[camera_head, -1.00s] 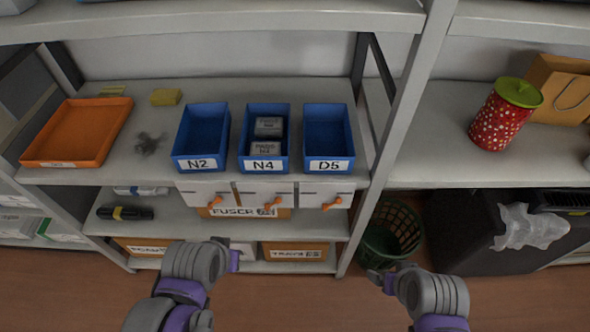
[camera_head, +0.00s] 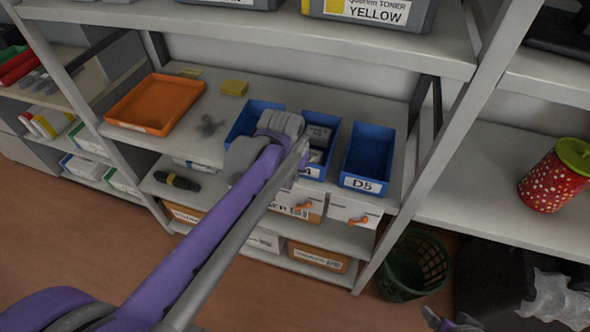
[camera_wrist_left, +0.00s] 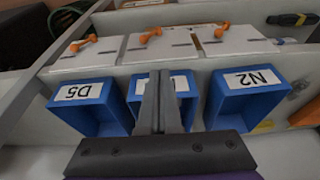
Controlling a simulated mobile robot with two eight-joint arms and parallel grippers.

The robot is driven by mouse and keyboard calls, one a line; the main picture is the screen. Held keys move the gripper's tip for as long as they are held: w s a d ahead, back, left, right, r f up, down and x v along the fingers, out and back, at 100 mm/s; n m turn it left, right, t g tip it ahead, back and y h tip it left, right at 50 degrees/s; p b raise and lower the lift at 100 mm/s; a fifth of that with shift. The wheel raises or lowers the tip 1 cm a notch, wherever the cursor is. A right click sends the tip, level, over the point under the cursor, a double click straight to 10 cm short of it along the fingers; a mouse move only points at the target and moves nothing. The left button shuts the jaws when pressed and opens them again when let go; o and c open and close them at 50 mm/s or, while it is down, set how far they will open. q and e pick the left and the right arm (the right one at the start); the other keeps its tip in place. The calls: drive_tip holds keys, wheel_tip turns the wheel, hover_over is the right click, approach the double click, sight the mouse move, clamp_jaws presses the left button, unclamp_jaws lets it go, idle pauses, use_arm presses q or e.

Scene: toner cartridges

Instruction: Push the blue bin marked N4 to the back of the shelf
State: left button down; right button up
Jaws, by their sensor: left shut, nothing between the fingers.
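The blue bin N4 (camera_head: 331,146) stands on the middle shelf between bin N2 (camera_head: 240,122) and bin D5 (camera_head: 369,155), with grey boxes (camera_head: 318,136) inside. My left arm covers its left part and most of its label. My left gripper (camera_head: 303,150) is shut and empty at the front of N4. In the left wrist view the shut fingers (camera_wrist_left: 165,76) stand before N4 (camera_wrist_left: 189,106), hiding its middle; contact cannot be told. There, N2 (camera_wrist_left: 243,104) is right and D5 (camera_wrist_left: 96,112) left. My right gripper (camera_head: 432,318) barely shows at the bottom edge.
An orange tray (camera_head: 158,103) and yellow sticky pads (camera_head: 234,88) lie left of the bins. White drawers (camera_head: 352,210) with orange handles hang below. The upper shelf (camera_head: 400,48) carries toner boxes. A shelf post (camera_head: 440,150) rises right of D5. Bare shelf lies behind the bins.

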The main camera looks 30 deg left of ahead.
use_arm(q)
drive_tip(key=w+f, duration=0.2)
drive_tip(key=f, duration=0.1)
drive_tip(key=w+a+f, duration=0.1)
drive_tip(key=w+f, duration=0.2)
drive_tip(key=shift+w+a+f, duration=0.2)
drive_tip(key=shift+w+f, duration=0.1)
drive_tip(key=shift+w+a, duration=0.1)
drive_tip(key=shift+w, duration=0.2)
drive_tip(key=shift+s, duration=0.1)
